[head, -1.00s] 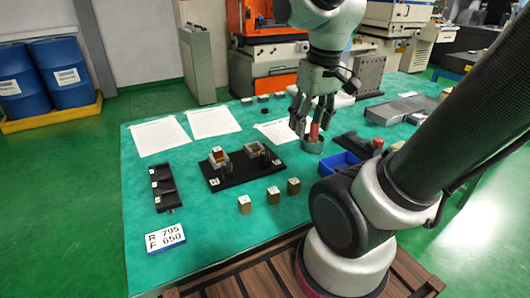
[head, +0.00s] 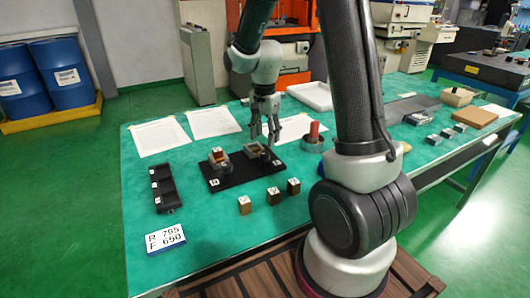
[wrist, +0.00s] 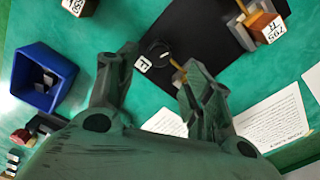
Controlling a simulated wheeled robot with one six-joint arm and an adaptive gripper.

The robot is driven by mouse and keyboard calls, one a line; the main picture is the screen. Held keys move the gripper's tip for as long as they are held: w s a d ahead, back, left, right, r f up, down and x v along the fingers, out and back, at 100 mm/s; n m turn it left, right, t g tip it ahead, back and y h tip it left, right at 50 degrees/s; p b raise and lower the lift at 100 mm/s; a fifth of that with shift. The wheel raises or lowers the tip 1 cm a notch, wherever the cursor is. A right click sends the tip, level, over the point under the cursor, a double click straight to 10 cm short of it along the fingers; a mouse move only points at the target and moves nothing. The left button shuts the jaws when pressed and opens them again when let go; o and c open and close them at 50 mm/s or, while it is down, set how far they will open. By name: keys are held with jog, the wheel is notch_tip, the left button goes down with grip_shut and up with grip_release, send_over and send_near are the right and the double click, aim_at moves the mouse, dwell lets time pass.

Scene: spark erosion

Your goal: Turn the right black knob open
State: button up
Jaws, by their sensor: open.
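The right black knob (wrist: 160,53) shows in the wrist view on the black board (wrist: 205,18), beside a small white label. The board also shows on the table in the head view (head: 226,182), with a holder at each end. My gripper (wrist: 163,62) is open and empty. In the wrist view the knob appears between its two fingertips. In the head view my gripper (head: 265,141) points down over the right end of the board. Its fingers partly hide the right holder there. I cannot tell whether a finger touches the knob, nor how far the knob is turned.
The left holder carries a copper-coloured block (head: 217,153). Several labelled blocks (head: 273,196) stand in front of the board. A black tray (head: 166,187) lies to the left. A round container (head: 313,144) with a red piece stands to the right. A blue bin (wrist: 47,76) shows in the wrist view.

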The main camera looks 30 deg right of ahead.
aim_at(265, 153)
notch_tip(265, 153, down, 7)
jog(key=shift+f, duration=0.1)
dwell(0.3)
jog(key=c, duration=1)
